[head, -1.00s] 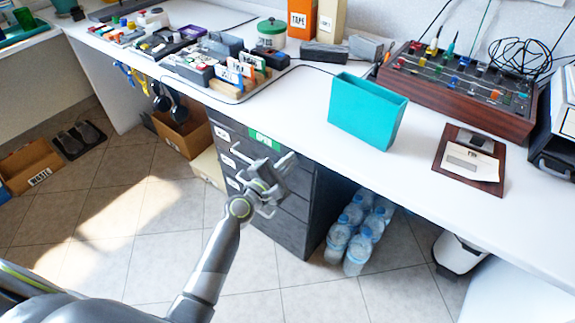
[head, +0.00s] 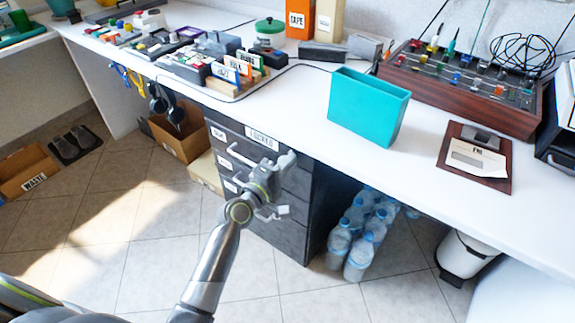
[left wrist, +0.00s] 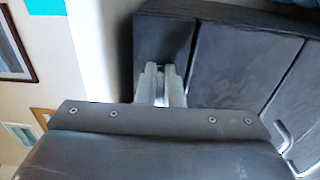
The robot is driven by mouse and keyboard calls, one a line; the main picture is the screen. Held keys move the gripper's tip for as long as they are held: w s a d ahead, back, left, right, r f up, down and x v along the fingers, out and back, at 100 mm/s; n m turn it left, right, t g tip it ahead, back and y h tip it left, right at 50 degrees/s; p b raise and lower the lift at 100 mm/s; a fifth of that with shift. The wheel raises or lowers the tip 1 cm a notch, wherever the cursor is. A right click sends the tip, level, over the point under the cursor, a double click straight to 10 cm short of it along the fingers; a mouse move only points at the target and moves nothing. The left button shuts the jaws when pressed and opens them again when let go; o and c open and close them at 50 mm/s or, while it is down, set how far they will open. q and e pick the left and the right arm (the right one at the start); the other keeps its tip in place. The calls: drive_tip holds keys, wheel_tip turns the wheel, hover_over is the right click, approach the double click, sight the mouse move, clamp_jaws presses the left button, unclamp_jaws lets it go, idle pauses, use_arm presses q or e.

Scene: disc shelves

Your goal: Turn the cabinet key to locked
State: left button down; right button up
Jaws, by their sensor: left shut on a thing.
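The dark grey drawer cabinet (head: 295,240) stands under the white desk. Near the top of its front is a white label (head: 261,137) reading "LOCKED". My left gripper (head: 284,161) is at the upper part of the cabinet front, just below that label. In the left wrist view its two fingers (left wrist: 163,84) are close together against the dark cabinet front, shut on the key. The key itself is hidden between the fingers and cannot be made out. My right gripper is not in view.
The desk edge (head: 330,172) runs just above the cabinet. A teal box (head: 365,110) stands on the desk near that edge. Water bottles (head: 358,255) stand on the floor right of the cabinet, and a cardboard box (head: 180,138) is left of it. The floor in front is clear.

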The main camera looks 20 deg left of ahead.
use_arm(q)
drive_tip(key=shift+f, duration=0.1)
idle(0.3)
drive_tip(key=c, duration=1.6)
unclamp_jaws()
drive_tip(key=shift+o, duration=0.2)
drive_tip(key=v, duration=1.7)
drive_tip(key=shift+s+b, duration=0.2)
drive_tip(key=shift+b, duration=0.2)
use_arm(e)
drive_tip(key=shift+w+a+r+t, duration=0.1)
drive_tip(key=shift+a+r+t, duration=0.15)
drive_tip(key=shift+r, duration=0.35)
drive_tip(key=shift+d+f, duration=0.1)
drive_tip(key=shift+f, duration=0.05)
